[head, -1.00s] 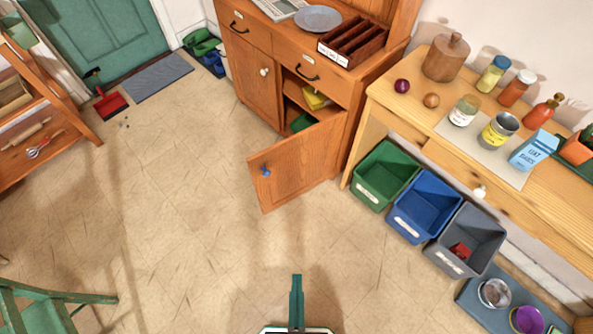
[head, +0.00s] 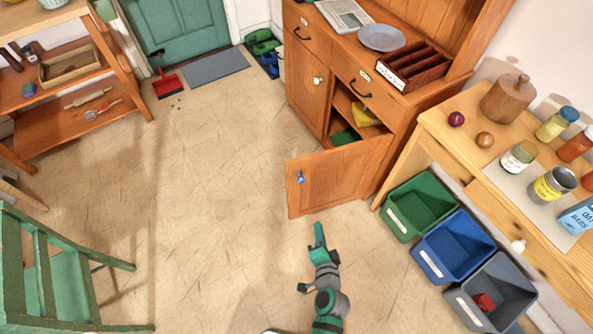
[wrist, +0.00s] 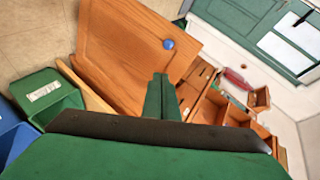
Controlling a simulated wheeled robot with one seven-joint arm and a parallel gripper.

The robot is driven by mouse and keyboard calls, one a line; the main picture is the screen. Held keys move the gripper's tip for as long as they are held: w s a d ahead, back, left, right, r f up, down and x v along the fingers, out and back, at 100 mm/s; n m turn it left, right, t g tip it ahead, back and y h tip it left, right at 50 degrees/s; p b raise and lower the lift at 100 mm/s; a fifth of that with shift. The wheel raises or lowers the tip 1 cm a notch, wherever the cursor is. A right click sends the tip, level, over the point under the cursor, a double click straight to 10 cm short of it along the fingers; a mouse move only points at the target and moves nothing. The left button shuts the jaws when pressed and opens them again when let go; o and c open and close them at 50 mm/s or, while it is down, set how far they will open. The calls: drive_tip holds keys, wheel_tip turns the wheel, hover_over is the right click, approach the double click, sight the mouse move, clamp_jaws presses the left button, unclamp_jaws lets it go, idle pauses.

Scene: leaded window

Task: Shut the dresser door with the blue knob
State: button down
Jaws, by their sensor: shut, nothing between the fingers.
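The dresser (head: 408,130) is orange-brown wood and stands at the back. Its door with the blue knob (head: 340,178) is swung wide open, showing a shelf with a yellow thing and a green thing inside. The blue knob (head: 300,177) is near the door's free edge; it also shows in the wrist view (wrist: 169,44). My gripper (head: 319,234) is shut and empty, just in front of the door in the head view. In the wrist view its green fingers (wrist: 161,95) overlap the door's picture, below the knob. I cannot tell whether they touch the door.
Green (head: 418,207), blue (head: 453,246) and grey (head: 490,292) bins stand on the right, beside the wooden side table (head: 460,125). A green chair (head: 65,270) is at the lower left. The floor left of the door is clear. The dresser's white-knobbed door (head: 306,95) is shut.

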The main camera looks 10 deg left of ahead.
drive_tip(key=w+a+r+m+y, duration=0.2)
drive_tip(key=w+a+y, duration=0.3)
drive_tip(key=w, duration=0.5)
drive_tip(key=h, duration=0.1)
approach(294, 164)
drive_tip(key=x, duration=0.4)
drive_tip(key=shift+a+f, duration=0.2)
drive_tip(key=shift+a, duration=0.1)
drive_tip(key=shift+w+a, duration=0.4)
drive_tip(key=shift+w, duration=0.35)
